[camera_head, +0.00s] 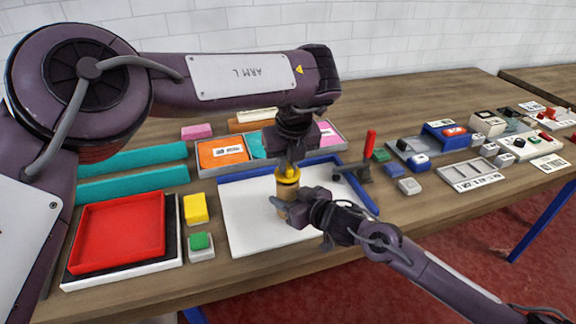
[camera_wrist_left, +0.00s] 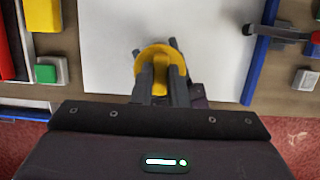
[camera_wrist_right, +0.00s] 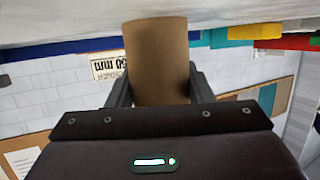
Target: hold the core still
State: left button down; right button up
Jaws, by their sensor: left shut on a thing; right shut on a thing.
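The core, a brown cylinder (camera_head: 287,190), stands upright on the white board (camera_head: 250,225). It fills the middle of the right wrist view (camera_wrist_right: 160,55), with a finger on each side. My right gripper (camera_head: 288,207) is shut on the core low down. A yellow round cap (camera_head: 287,175) is at the top of the core; its disc with a raised middle shows in the left wrist view (camera_wrist_left: 152,58). My left gripper (camera_head: 291,166) comes down from above and is shut on the cap's raised middle. I cannot tell how far the cap is seated in the core.
A blue rail (camera_head: 275,169) edges the board at back and right. A red tray (camera_head: 118,232) and yellow block (camera_head: 195,208) lie left. A red-handled tool (camera_head: 369,148) stands right of the board. Several small boxes and trays (camera_head: 473,174) fill the right. The front board is clear.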

aim_at(288, 166)
pick_arm(q)
jog(key=shift+r, duration=3.5)
pick_arm(e)
jog(key=o, duration=1.3)
jog(key=shift+c, duration=0.2)
jog(key=shift+s+d, duration=0.1)
